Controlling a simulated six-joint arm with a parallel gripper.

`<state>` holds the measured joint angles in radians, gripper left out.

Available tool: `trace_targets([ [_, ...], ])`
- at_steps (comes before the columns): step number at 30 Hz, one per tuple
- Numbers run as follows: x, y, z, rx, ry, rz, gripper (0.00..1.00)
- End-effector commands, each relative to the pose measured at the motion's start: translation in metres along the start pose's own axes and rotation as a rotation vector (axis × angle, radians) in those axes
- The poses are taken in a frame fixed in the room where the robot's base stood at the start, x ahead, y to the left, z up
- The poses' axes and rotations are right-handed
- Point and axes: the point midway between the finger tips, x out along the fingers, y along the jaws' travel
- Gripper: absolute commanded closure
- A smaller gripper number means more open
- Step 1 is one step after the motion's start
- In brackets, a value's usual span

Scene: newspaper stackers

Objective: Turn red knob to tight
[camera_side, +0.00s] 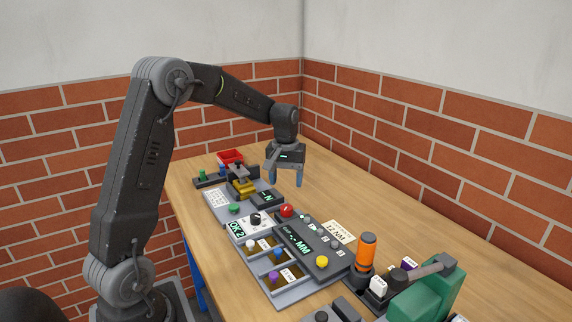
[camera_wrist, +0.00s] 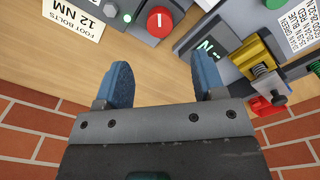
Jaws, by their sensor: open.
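The red knob (camera_side: 286,210) sits at the back corner of the dark grey panel (camera_side: 318,262). In the wrist view the red knob (camera_wrist: 160,22) is round, with a short white line on its face running up and down the picture. My gripper (camera_side: 285,181) is above the table, just behind the knob in the side view, with its blue fingers pointing down. In the wrist view my gripper (camera_wrist: 162,78) is open and empty, its fingers wide apart. The knob lies beyond the fingertips and does not touch them.
A card reading 12 NM (camera_wrist: 75,17) lies beside the panel. A device with a yellow clamp (camera_side: 243,188) and a red bin (camera_side: 230,157) stand farther back. An orange-handled tool (camera_side: 366,252) stands at the front right. Bare wood and brick walls surround these.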

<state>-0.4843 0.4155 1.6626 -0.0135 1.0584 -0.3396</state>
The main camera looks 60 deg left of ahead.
Motion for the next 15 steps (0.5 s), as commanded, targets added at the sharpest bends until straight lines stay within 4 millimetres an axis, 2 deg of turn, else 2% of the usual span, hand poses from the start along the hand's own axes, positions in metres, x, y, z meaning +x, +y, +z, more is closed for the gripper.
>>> trace_targets([
  [3, -0.024, 0.000, 0.000, -0.001, 0.003, 0.001, 0.37],
  [6, -0.036, 0.000, -0.001, -0.001, 0.002, 0.001, 0.37],
  [15, -0.048, 0.000, 0.000, -0.001, 0.000, 0.000, 0.37],
])
